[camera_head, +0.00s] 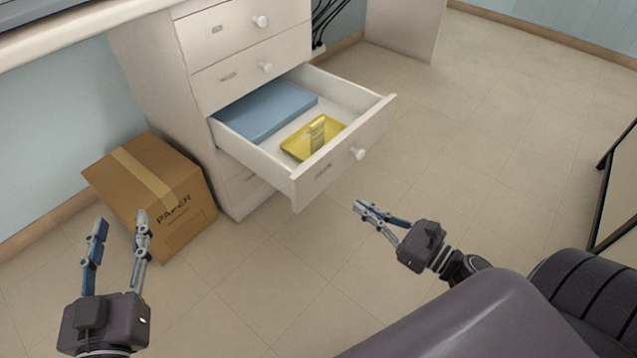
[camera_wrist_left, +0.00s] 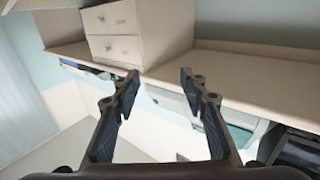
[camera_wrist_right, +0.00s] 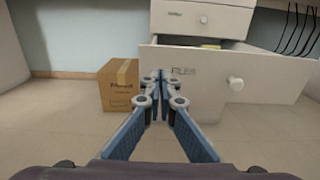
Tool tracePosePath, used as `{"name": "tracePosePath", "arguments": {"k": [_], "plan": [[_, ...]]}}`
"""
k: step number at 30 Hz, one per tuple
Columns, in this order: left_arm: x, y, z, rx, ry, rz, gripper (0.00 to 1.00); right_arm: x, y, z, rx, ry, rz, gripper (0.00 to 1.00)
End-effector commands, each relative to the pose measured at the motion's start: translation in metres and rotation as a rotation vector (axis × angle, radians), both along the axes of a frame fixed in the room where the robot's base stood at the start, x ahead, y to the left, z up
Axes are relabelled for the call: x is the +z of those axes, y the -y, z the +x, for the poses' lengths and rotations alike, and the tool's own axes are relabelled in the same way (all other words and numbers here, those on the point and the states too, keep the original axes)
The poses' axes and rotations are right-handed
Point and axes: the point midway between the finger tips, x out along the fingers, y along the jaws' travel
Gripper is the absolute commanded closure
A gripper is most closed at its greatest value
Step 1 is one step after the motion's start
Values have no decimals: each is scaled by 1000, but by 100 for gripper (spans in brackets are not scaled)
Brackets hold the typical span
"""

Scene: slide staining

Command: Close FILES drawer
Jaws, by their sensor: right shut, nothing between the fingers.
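The FILES drawer (camera_head: 340,159) is pulled out of the white cabinet, third from the top. It holds a blue folder or box (camera_head: 266,108) and a yellow tray (camera_head: 297,147) with a small item in it. Its front with the FILES label also shows in the right wrist view (camera_wrist_right: 205,82), with a round white knob (camera_head: 358,153). My right gripper (camera_head: 360,207) is shut and empty, in front of and below the drawer front, apart from it in the head view. My left gripper (camera_head: 121,222) is open and empty, in front of the cardboard box, away from the drawer.
A cardboard box (camera_head: 180,213) marked PAPER stands on the floor left of the cabinet. Two shut drawers (camera_head: 235,30) are above the open one. Black cables (camera_head: 325,20) hang behind at the right. The tiled floor (camera_head: 470,120) right of the drawer is clear.

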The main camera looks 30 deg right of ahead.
Motion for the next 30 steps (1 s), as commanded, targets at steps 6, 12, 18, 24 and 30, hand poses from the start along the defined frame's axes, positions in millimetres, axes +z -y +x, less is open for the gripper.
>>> {"name": "tracePosePath", "arguments": {"k": [6, 12, 18, 24, 30], "plan": [[13, 2, 0, -4, 59, -15, 60, 2, -12, 30, 3, 5, -2, 100], [32, 4, -2, -9, 142, -37, 60, 2, -29, 70, 1, 4, 0, 100], [48, 5, -5, -14, 217, -58, 60, 1, -43, 104, 0, 2, 1, 100], [60, 6, -8, -16, 269, -71, 60, 1, -50, 123, -2, 1, 1, 100], [64, 6, -9, -17, 284, -76, 60, 0, -52, 127, -2, -2, 2, 100]]}}
